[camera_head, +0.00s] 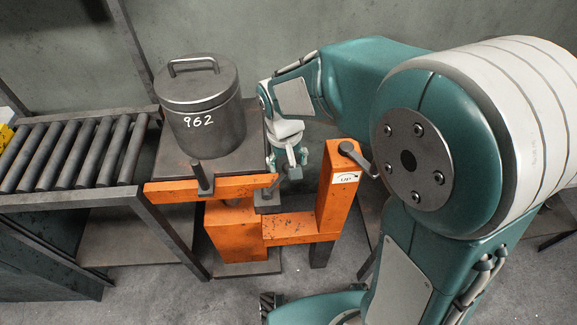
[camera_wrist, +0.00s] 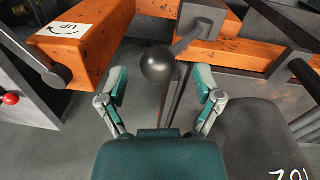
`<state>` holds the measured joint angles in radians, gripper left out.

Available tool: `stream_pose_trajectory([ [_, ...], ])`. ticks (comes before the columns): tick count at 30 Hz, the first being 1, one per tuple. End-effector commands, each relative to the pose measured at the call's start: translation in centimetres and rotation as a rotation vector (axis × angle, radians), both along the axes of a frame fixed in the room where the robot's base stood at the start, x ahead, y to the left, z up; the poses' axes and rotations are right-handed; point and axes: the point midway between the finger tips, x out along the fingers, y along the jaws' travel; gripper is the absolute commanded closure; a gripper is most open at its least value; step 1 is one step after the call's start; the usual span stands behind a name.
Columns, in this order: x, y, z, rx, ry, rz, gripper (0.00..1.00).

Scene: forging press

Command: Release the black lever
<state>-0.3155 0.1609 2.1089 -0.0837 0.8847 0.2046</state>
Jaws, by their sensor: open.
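The black lever shows in the wrist view as a dark rod with a round ball knob (camera_wrist: 158,63). The knob lies between the spread fingers of my gripper (camera_wrist: 161,82), with a visible gap to each finger. In the head view my gripper (camera_head: 294,162) points down beside the orange frame, just left of the orange post. The knob cannot be made out there. My gripper is open and holds nothing.
The orange post (camera_head: 338,190) with an "UP" label and a dark crank stands close on the right. A lidded metal drum (camera_head: 205,110) marked 962 stands left of my gripper. A roller conveyor (camera_head: 75,155) is at far left. A red knob (camera_wrist: 11,99) shows in the wrist view.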

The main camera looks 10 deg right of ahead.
Motion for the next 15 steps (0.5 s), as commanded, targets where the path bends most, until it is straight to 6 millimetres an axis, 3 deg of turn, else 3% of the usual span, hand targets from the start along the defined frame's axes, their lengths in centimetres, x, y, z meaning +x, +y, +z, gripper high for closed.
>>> stream_pose_trajectory([
  [6,0.0,-0.1,-1.9,0.000,0.000,0.000,0.16],
  [14,0.0,-0.1,-2.0,0.000,-0.001,0.000,0.16],
  [15,0.0,-0.1,-2.0,0.000,-0.001,0.000,0.30],
])
